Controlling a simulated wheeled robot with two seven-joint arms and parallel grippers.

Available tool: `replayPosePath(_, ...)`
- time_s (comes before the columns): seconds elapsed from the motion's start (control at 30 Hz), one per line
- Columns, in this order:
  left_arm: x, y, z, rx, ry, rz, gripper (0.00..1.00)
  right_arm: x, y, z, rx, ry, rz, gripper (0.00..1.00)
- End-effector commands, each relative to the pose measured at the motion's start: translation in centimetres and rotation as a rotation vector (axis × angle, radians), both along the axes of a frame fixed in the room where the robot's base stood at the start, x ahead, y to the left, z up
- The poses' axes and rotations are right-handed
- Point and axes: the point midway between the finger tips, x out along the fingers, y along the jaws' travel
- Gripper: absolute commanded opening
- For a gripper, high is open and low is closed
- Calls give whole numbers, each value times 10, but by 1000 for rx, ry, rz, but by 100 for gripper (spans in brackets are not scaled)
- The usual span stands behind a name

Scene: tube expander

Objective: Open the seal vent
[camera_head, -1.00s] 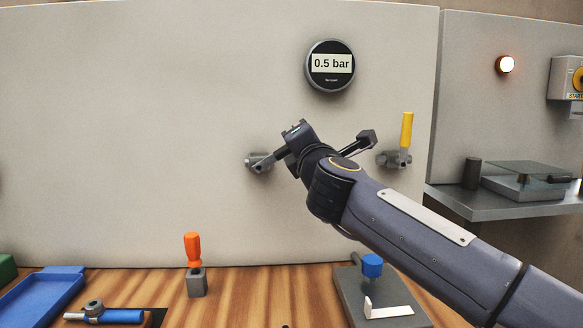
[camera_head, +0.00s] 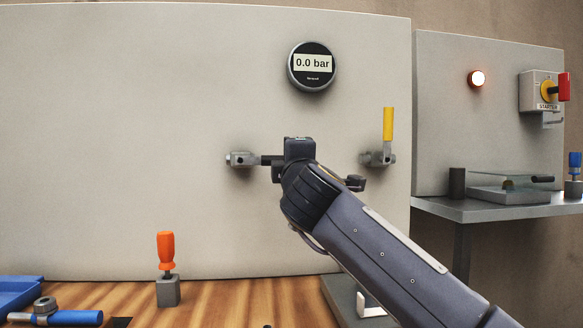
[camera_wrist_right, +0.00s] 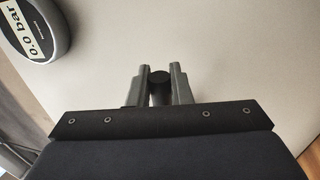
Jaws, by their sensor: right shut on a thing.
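A grey valve (camera_head: 240,159) sits on the light panel. Its lever points right, about horizontal, and its outer end is inside my right gripper (camera_head: 272,161). In the right wrist view the dark round handle end (camera_wrist_right: 159,78) sits between the two fingers of that gripper (camera_wrist_right: 160,86), which are shut on it. The round gauge (camera_head: 311,66) above reads 0.0 bar. A second valve (camera_head: 376,158) to the right has a yellow lever (camera_head: 389,125) standing upright. No label shows which valve is the seal vent. My left gripper is not in view.
An orange-handled tool (camera_head: 166,251) stands in a grey block on the wooden bench. A blue tray (camera_head: 18,292) and a blue-handled tool (camera_head: 72,317) lie at left. At right are a lit lamp (camera_head: 476,79), a red-handled switch (camera_head: 563,87) and a grey shelf (camera_head: 480,208).

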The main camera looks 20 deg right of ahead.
Motion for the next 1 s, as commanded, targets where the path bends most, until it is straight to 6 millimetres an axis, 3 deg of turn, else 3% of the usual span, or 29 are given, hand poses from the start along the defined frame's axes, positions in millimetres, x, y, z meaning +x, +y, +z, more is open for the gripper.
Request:
replayPosePath(0.37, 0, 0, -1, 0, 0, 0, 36, 1, 0, -2, 9, 2, -1, 0)
replayPosePath(0.4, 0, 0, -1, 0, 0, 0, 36, 1, 0, -2, 9, 3, -2, 20)
replayPosePath(0.57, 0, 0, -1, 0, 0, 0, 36, 1, 0, -2, 7, 2, -1, 39)
replayPosePath(0.87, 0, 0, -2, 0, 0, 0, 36, -2, 1, -2, 6, 0, 0, 39)
replayPosePath(1.0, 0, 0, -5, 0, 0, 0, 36, -18, 5, -5, 5, 0, 0, 39)
